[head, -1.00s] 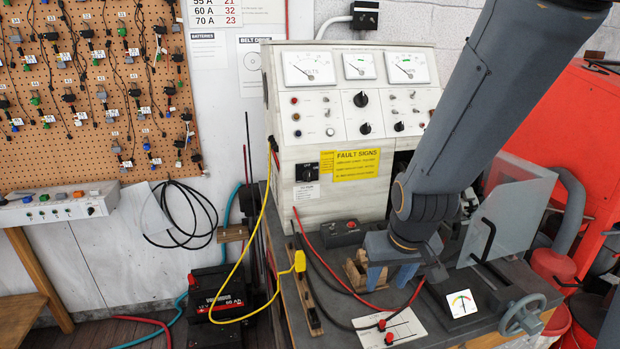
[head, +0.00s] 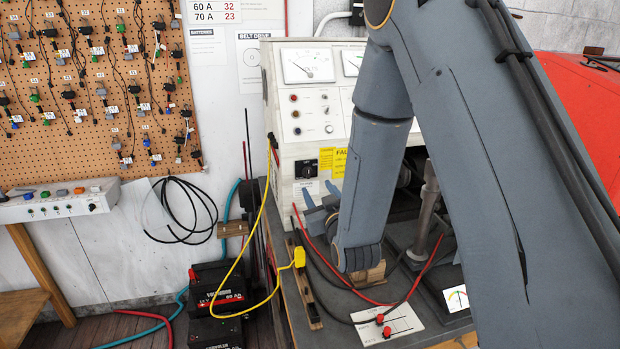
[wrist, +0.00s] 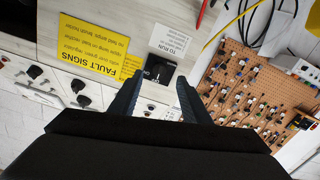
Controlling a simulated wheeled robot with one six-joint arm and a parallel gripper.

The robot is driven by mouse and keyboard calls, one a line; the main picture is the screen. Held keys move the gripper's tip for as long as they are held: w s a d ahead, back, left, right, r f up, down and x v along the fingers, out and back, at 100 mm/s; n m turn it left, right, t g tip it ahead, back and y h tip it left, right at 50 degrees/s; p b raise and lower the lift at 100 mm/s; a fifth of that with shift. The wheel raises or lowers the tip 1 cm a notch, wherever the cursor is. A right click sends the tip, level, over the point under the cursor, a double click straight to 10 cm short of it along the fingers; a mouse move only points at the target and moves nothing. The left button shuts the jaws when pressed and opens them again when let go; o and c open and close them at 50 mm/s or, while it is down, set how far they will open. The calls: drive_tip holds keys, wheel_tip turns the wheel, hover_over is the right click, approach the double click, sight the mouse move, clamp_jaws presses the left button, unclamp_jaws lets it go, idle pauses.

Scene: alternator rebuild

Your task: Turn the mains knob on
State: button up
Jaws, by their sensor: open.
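The mains knob, a black rotary switch on a black square plate (head: 306,168), sits low on the front left of the pale test cabinet (head: 283,145). The knob also shows in the wrist view (wrist: 159,69), upside down, beside a white "TO RUN" label. My gripper (head: 318,203) is open and empty, just below the knob in the head view. In the wrist view, its two fingers (wrist: 158,92) point at the switch plate, one on each side. The fingertips look apart from the knob. I cannot read the knob's setting clearly.
A yellow fault signs card (head: 332,161) is beside the switch. A yellow cable (head: 266,215) hangs along the cabinet's left edge. Red and black leads cross the bench below my gripper. A pegboard of hung parts (head: 95,90) is on the left wall.

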sight(308, 175)
drive_tip(key=shift+w+a+r+p, duration=0.1)
drive_tip(key=shift+w+a+p, duration=0.3)
drive_tip(key=shift+w, duration=0.9)
drive_tip(key=shift+w+a+r+p, duration=0.15)
drive_tip(key=shift+w+p, duration=0.35)
drive_tip(key=shift+w, duration=0.75)
drive_tip(key=shift+w+a+f+p, duration=0.1)
drive_tip(key=shift+w+a+p, duration=0.3)
drive_tip(key=shift+w, duration=0.9)
drive_tip(key=c, duration=1)
drive_tip(key=shift+c, duration=0.2)
drive_tip(key=shift+m+b, duration=0.3)
drive_tip(key=shift+m, duration=0.1)
drive_tip(key=m+b, duration=0.4)
drive_tip(key=m, duration=0.1)
drive_tip(key=shift+m, duration=0.3)
drive_tip(key=m+b, duration=0.3)
drive_tip(key=m, duration=0.2)
drive_tip(key=shift+a+r+b, duration=0.1)
drive_tip(key=shift+b, duration=0.2)
drive_tip(key=shift+m, duration=0.4)
